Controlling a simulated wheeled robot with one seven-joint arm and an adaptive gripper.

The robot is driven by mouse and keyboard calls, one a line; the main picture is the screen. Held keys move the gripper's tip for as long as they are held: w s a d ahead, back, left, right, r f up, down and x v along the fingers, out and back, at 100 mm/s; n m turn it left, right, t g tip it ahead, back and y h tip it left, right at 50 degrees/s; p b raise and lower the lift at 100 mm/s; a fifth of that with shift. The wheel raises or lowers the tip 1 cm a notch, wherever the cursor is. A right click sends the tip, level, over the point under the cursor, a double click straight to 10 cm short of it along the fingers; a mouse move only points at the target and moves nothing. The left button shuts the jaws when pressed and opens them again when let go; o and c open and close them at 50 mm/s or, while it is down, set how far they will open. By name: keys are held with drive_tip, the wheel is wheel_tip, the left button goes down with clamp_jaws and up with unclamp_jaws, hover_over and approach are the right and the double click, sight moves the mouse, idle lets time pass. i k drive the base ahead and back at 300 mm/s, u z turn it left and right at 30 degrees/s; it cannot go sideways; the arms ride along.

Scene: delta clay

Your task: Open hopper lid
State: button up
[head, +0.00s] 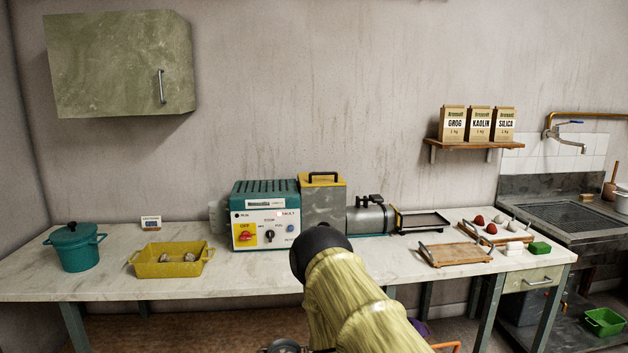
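The hopper is a grey box (322,205) on the worktop, just right of the teal control unit (266,216). Its yellow lid (326,184) lies flat on top and looks closed, with a dark bar handle (322,174) on it. My yellow-green arm rises from the bottom of the head view. Its black rounded end is in front of and below the hopper, covering part of the worktop there. No gripper fingers show, so I cannot see where my gripper is relative to the handle.
A grey cylinder (370,219) and a black-framed tray (423,221) stand right of the hopper. A yellow bin (171,266) and teal pot (75,246) are at left, wooden trays (455,256) at right. A wall cabinet (115,65) hangs upper left. The wall above the hopper is clear.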

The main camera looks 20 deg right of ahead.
sight(307, 179)
drive_tip(key=z, duration=0.45)
drive_tip(key=i, duration=1)
drive_tip(key=z, duration=0.15)
